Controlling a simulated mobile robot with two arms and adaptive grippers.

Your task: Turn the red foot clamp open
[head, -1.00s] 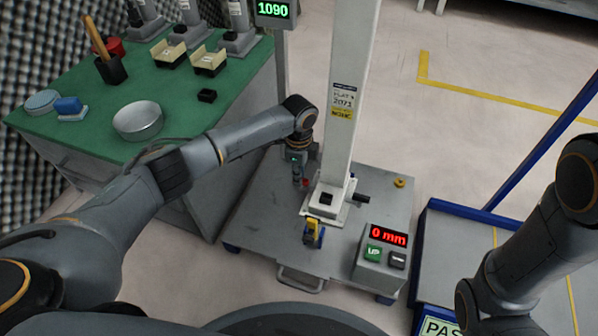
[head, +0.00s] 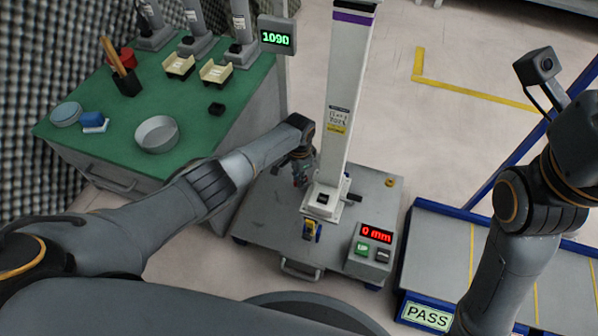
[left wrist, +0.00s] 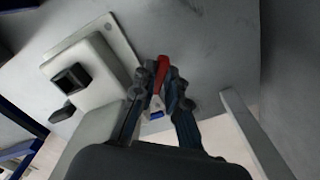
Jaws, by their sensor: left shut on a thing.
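The red foot clamp (left wrist: 161,74) shows in the left wrist view as a red handle between the two dark fingers, with a small blue and pale part (left wrist: 155,114) below it. My left gripper (left wrist: 162,80) is shut on the red handle; it also shows in the head view (head: 300,180), low at the left side of the white post's foot. There the gripper mostly hides the clamp. The white post (head: 337,130) stands upright on its square base plate (head: 320,213). My right arm is at the right, its gripper out of view.
A yellow and blue clamp (head: 311,230) sits at the front of the grey cart (head: 265,215). A control box (head: 371,250) reads 0 mm. The green workbench (head: 190,125) stands left of the cart, and a blue-edged platform (head: 440,260) with a PASS sign stands right.

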